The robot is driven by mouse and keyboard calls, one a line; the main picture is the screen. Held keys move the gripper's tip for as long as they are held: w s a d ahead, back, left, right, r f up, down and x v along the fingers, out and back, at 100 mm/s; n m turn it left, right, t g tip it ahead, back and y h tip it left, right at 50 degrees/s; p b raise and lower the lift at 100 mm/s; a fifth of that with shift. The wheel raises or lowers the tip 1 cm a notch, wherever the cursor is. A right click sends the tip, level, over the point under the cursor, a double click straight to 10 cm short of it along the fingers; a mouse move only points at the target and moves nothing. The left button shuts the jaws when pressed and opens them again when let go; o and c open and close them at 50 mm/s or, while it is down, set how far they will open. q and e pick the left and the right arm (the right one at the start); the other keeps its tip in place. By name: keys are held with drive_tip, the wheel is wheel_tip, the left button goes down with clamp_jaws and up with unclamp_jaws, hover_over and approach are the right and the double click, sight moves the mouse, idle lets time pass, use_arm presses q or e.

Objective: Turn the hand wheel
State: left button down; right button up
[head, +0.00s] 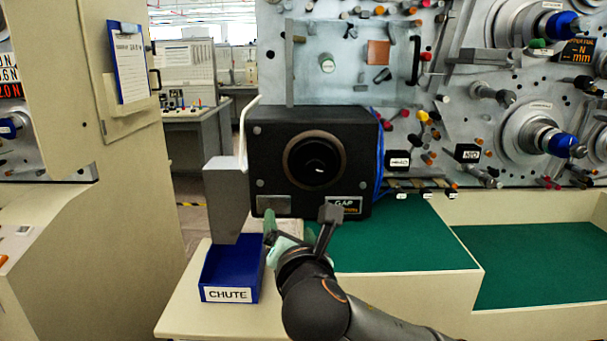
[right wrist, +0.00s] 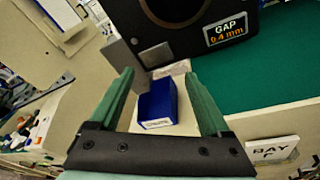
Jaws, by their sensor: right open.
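A black box (head: 262,140) with a "GAP" display (head: 344,204) stands at the centre of the head view. On its front is a round dark part with a brownish ring (head: 314,161); it may be the hand wheel, but I cannot be sure. In the right wrist view only the lower part of this ring (right wrist: 176,20) shows, at the top edge. My right gripper (head: 300,220) is open and empty, in front of and below the round part, apart from it. In the right wrist view its green-padded fingers (right wrist: 158,76) are spread wide. My left gripper is not in view.
A blue bin marked "CHUTE" (head: 230,297) stands below a grey metal block (head: 228,197), left of my right gripper. Green-lined trays (head: 400,240) lie to the right. A panel with spindles and blue hubs (head: 557,143) fills the back right. A cream cabinet (head: 100,190) stands left.

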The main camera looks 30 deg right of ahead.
sight(316, 168)
drive_tip(key=s+d+r+n+h, duration=0.1)
drive_tip(key=s+d+r+h, duration=0.2)
drive_tip(key=r, duration=0.3)
drive_tip(key=x, duration=0.3)
drive_tip(key=b+x, duration=0.1)
drive_tip(key=x, duration=0.3)
drive_tip(key=r+b+x, duration=0.1)
drive_tip(key=x, duration=0.3)
drive_tip(key=shift+d, duration=0.2)
drive_tip(key=shift+w+d, duration=0.25)
drive_tip(key=shift+w, duration=0.25)
drive_tip(key=shift+c, duration=0.4)
clamp_jaws()
